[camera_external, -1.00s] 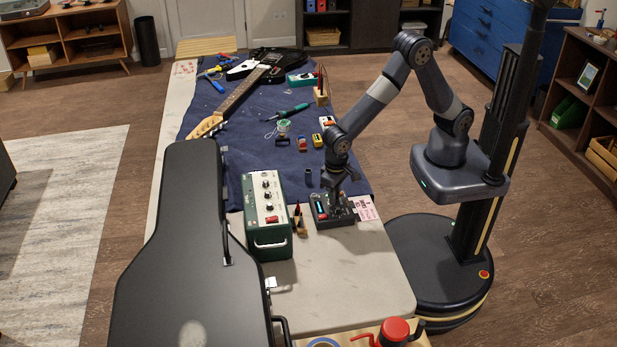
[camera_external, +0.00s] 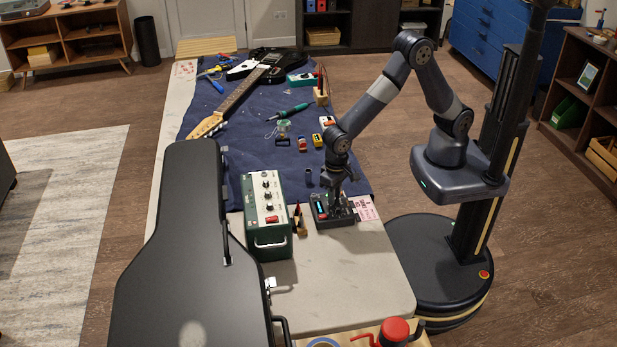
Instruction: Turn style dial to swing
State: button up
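A small dark box with a lit cyan display and a red spot (camera_external: 321,212) lies on the table's right side, at the edge of the blue mat. My gripper (camera_external: 338,208) points down over the right part of this box, at or just above its top face. The fingers are small and dark against the dark box, so I cannot tell whether they are open or shut, or whether they touch a dial. The style dial and its markings cannot be made out; the gripper covers that part of the box.
A green amplifier-like box with knobs (camera_external: 267,215) stands left of the dark box, with a small holder of tools (camera_external: 299,221) between. A pink card (camera_external: 366,207) lies to the right. A black guitar case (camera_external: 175,265) fills the left front. The table's front right (camera_external: 350,280) is clear.

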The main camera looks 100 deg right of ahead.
notch_tip(320, 180, up, 11)
dwell(0.4)
jog(key=shift+f, duration=0.2)
notch_tip(320, 180, down, 11)
jog(key=shift+r, duration=0.15)
dwell(0.6)
